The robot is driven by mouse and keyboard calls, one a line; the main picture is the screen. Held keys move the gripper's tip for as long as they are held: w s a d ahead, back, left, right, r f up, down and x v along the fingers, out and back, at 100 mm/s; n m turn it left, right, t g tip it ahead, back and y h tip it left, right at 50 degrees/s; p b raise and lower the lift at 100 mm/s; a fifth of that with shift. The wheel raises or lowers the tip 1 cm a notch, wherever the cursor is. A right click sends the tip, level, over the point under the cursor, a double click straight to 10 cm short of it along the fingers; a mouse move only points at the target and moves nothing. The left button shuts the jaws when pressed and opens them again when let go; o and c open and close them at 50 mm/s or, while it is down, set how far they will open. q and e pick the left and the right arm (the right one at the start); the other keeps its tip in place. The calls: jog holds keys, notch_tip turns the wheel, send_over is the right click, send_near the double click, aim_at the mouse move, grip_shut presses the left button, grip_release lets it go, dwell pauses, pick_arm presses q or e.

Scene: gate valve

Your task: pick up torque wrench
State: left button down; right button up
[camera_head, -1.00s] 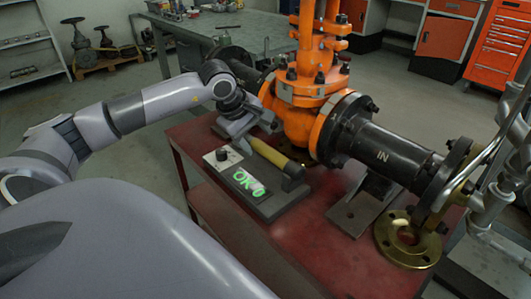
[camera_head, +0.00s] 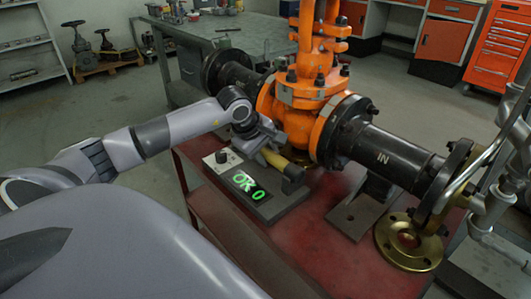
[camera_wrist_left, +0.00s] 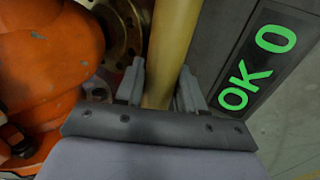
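The torque wrench (camera_head: 274,158) has a yellow handle and a dark head. It lies along a dark grey tester whose green display reads "OK 0" (camera_head: 247,187). My left gripper (camera_head: 262,146) is at the wrench, over the rear part of its handle, which it partly hides. In the left wrist view the handle (camera_wrist_left: 172,35) runs between the two fingers (camera_wrist_left: 160,85), one on each side and very close to it. I cannot tell whether the fingers press on the handle. My right gripper is not in view.
The orange gate valve (camera_head: 308,100) with black flanged pipes stands just behind and right of the wrench. A brass flange (camera_head: 408,240) lies on the red table (camera_head: 300,245) at right. Grey pipework (camera_head: 510,150) rises at the right edge. The table's front is clear.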

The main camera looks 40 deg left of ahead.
pick_arm(q)
jog(key=shift+r, duration=0.15)
jog(key=shift+r, duration=0.1)
